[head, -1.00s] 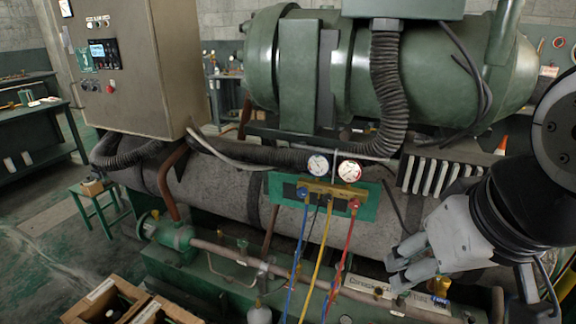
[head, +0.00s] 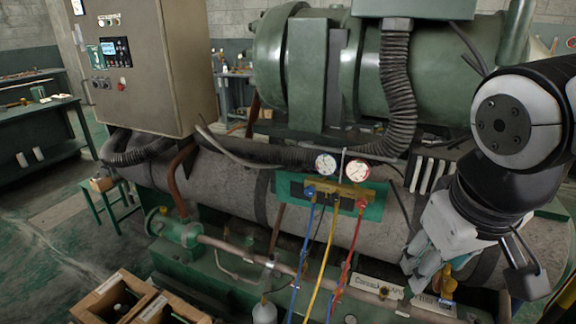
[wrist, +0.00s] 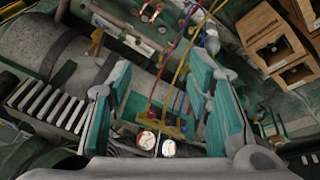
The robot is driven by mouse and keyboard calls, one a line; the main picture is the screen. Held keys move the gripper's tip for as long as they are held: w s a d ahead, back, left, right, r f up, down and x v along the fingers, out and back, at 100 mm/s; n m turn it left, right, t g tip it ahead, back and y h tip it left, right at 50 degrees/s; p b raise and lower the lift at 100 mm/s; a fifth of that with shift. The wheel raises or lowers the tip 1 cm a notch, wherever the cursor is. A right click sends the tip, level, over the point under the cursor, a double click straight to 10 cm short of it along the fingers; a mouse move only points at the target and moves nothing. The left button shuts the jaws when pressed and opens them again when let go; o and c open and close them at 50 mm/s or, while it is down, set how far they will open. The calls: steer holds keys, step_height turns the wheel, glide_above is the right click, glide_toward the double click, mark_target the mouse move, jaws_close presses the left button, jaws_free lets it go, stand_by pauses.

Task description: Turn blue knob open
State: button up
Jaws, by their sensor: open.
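The blue knob (head: 310,190) is on the left end of a brass gauge manifold (head: 338,192), mounted on a green plate. A red knob (head: 361,204) is on the manifold's right end. The blue-rimmed gauge (head: 326,164) and red-rimmed gauge (head: 357,170) stand above. My gripper (head: 420,265) is open and empty, to the right of and lower in the picture than the manifold, apart from it.
Blue, yellow (head: 322,268) and red hoses hang from the manifold. A ribbed black hose (head: 398,90) runs down behind it. A grey control cabinet (head: 150,60) stands at left. Wooden crates (head: 112,298) are at the front left.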

steer(key=w+d+f+n+g+h, duration=0.2)
steer(key=w+d+f+n+h, duration=0.25)
steer(key=w, duration=0.35)
steer(key=n+t+h+p, duration=0.2)
steer(key=n+t, duration=1.3)
steer(key=n, duration=0.5)
glide_toward(309, 193)
steer(key=x, duration=1)
steer(key=shift+w+d+p, duration=0.2)
steer(key=shift+w+p, duration=0.15)
steer(key=shift+m, duration=0.25)
steer(key=shift+c, duration=0.2)
jaws_close()
